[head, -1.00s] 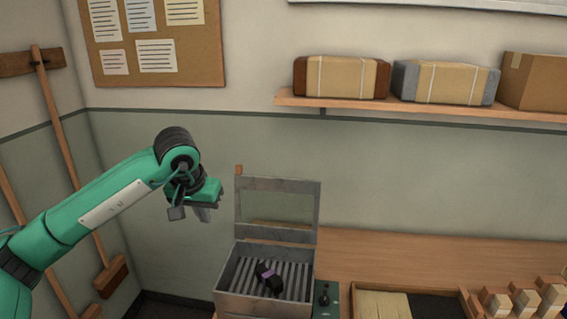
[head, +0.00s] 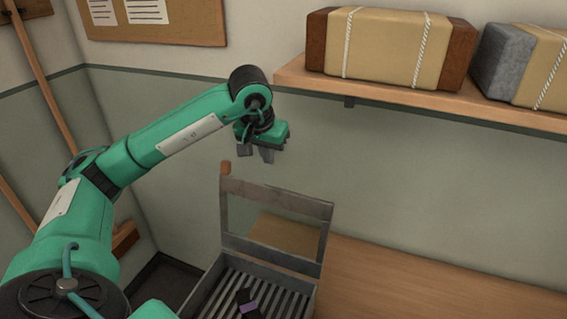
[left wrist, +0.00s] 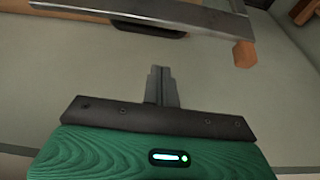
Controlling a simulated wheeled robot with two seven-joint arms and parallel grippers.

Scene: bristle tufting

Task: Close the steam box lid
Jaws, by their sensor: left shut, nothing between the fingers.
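The steam box (head: 211,288) is a grey metal box on the bench with a slatted floor; its front part is cut off by the frame. Its lid (head: 276,255), a metal frame with a window opening, stands raised at the back. A wooden knob (head: 226,168) sits at the lid's upper left corner. My left gripper (head: 267,155) is shut and empty, above and behind the lid's top edge, apart from it. In the left wrist view the shut fingers (left wrist: 161,85) show below the lid's edge (left wrist: 150,12) and the knob (left wrist: 244,54). My right gripper is not in view.
A dark block with a purple band (head: 248,304) lies on the slats inside the box. The bench (head: 400,290) to the right is bare here. A shelf (head: 420,97) with wrapped parcels hangs on the wall at upper right.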

